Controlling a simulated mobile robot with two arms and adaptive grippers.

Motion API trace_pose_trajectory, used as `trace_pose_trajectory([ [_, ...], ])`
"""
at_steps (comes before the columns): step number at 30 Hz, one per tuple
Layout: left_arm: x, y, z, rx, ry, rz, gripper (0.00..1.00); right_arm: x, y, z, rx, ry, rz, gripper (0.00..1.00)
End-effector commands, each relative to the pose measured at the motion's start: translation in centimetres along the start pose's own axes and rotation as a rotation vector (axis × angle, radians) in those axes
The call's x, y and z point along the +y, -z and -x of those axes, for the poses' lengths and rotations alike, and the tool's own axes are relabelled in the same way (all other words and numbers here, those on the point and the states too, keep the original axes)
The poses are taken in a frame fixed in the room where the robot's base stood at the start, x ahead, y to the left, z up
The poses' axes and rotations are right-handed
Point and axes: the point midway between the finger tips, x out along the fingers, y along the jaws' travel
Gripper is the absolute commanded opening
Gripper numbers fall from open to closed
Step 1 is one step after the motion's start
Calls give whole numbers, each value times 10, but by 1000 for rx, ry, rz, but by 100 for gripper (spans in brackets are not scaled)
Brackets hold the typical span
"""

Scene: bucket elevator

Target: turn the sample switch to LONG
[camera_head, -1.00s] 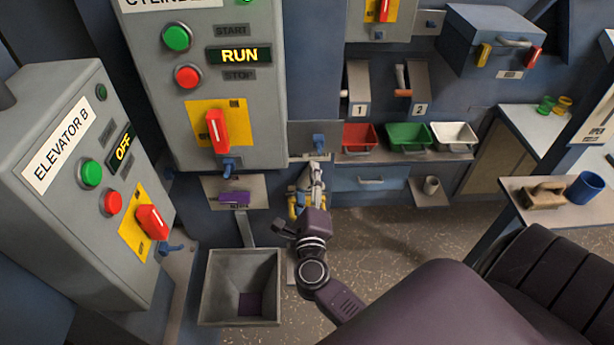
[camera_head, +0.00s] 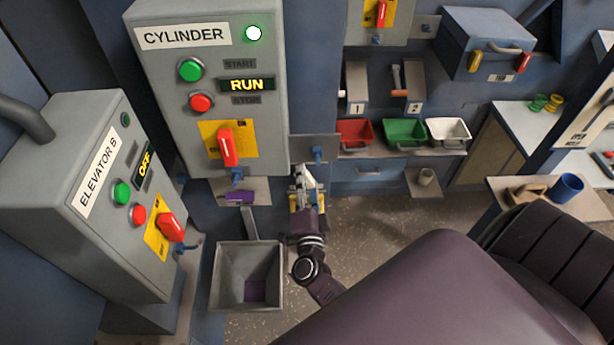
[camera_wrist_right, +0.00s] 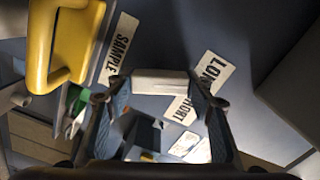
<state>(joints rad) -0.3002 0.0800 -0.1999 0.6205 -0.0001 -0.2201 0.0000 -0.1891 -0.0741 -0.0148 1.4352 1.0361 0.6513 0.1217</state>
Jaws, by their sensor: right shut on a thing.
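My right gripper (camera_head: 307,185) is at the blue wall below and right of the CYLINDER box, and hides the sample switch in the head view. In the right wrist view my right gripper (camera_wrist_right: 160,92) has a finger on each side and is shut on a pale bar, apparently the sample switch (camera_wrist_right: 160,82). A SAMPLE label (camera_wrist_right: 122,48) is left of it. A LONG label (camera_wrist_right: 209,74) and a partly covered SHORT label (camera_wrist_right: 181,109) are to its right. Which label the switch points at, I cannot tell. My left gripper is not in view.
A yellow handle (camera_wrist_right: 62,45) is close beside the gripper in the right wrist view. The CYLINDER box (camera_head: 205,75) reads RUN, and the ELEVATOR B box (camera_head: 85,215) reads OFF. A metal hopper (camera_head: 218,290) is below. Red, green and white bins are at the right.

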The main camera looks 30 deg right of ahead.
Motion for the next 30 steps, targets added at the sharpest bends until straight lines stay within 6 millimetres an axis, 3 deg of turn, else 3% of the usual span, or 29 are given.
trace_pose_trajectory([
  [12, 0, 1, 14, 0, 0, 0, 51, 1, -1, 1, -3, -3, 176, 24],
  [28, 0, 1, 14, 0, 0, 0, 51, 2, -1, 1, -3, -3, 201, 24],
  [29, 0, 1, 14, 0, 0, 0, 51, 2, -1, 1, -3, -3, 201, 51],
  [30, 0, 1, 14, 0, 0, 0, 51, 2, -1, 1, -3, -3, 200, 55],
])
